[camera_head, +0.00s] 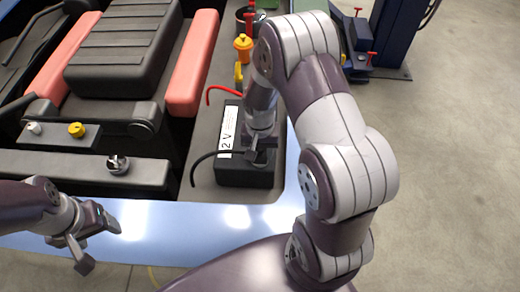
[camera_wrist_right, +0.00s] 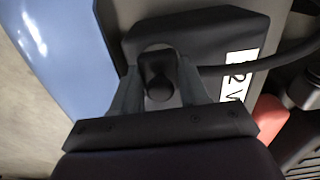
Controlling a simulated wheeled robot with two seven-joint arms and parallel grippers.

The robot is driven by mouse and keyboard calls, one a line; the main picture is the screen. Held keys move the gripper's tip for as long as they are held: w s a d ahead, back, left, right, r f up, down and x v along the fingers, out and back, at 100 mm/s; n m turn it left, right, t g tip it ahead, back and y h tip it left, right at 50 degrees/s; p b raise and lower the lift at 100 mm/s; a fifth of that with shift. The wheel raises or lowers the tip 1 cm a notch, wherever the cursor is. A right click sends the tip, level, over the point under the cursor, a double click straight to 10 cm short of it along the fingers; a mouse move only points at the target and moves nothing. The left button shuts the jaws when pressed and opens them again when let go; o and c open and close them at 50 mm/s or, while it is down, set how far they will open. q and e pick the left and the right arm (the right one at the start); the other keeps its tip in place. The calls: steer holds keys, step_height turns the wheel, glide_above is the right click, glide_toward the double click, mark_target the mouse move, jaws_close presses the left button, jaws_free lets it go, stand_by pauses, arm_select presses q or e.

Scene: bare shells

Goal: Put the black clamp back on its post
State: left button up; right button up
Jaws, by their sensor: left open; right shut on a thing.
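The black battery (camera_head: 230,177) with a white "2 V" label stands in the bay; it also shows in the right wrist view (camera_wrist_right: 225,28). My right gripper (camera_head: 260,155) is low over the battery's near end. In the right wrist view its fingers are shut on the black clamp (camera_wrist_right: 160,78), at the end of the black cable (camera_wrist_right: 265,63). The cable also shows in the head view (camera_head: 203,160). The post is hidden, and I cannot tell whether the clamp is around it. My left gripper (camera_head: 98,243) is open and empty over the blue front edge.
A red cable (camera_head: 222,90) runs to the battery's far end. An orange-capped part (camera_head: 243,45) stands behind. The blue body edge (camera_head: 170,225) lies in front. A grey panel with a knob (camera_head: 118,165) is to the left.

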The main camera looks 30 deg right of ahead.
stand_by(0.7)
steer(key=o, duration=1.6)
step_height(320, 180, up, 7)
steer(key=p, duration=0.7)
jaws_close()
